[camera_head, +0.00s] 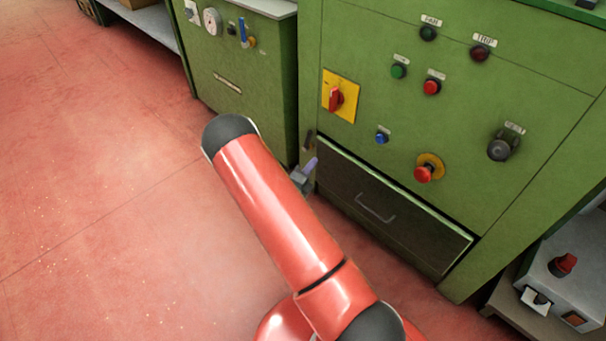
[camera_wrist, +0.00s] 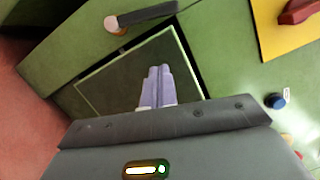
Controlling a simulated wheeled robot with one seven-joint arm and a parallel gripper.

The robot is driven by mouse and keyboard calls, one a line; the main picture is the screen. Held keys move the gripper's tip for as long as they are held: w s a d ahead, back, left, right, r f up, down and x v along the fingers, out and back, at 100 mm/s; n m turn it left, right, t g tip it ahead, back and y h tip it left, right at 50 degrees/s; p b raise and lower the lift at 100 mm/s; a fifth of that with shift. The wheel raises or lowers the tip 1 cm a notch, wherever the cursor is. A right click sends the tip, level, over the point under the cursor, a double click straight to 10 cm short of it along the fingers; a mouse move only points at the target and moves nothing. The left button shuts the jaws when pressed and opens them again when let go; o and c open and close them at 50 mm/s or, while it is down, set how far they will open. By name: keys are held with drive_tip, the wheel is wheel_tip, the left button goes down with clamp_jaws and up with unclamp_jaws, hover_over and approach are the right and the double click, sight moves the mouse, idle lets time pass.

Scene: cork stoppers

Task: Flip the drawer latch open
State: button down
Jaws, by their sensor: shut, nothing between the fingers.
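The drawer (camera_head: 395,222) is a dark panel with a pale handle, low in the green cabinet front; part of it shows in the wrist view (camera_wrist: 115,80). The latch (camera_wrist: 148,15) is a dark bar with a pale round end, beside the drawer's left end. In the wrist view it appears clear of the drawer panel. In the head view a small dark piece, likely the latch (camera_head: 309,140), shows at the drawer's upper left corner. My gripper (camera_wrist: 158,72) is shut and empty, its lilac fingers in front of the drawer and apart from the latch. My gripper's tip (camera_head: 312,163) shows just past my red arm.
Above the drawer are a yellow plate with a red rotary switch (camera_head: 337,97), a blue button (camera_head: 382,137) and a red mushroom button (camera_head: 424,173). A grey control box (camera_head: 570,275) stands at the lower right. The red floor at left is open.

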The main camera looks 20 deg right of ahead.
sight(317, 145)
drive_tip(key=x, duration=0.4)
drive_tip(key=shift+f, duration=0.1)
drive_tip(key=shift+w+a+r+b, duration=0.15)
drive_tip(key=shift+w+a+r, duration=0.1)
drive_tip(key=shift+w, duration=0.3)
drive_tip(key=shift+w+a+r+b, duration=0.15)
drive_tip(key=shift+w+a, duration=0.1)
drive_tip(key=shift+w, duration=0.35)
drive_tip(key=shift+w+a+r, duration=0.2)
drive_tip(key=shift+w, duration=0.45)
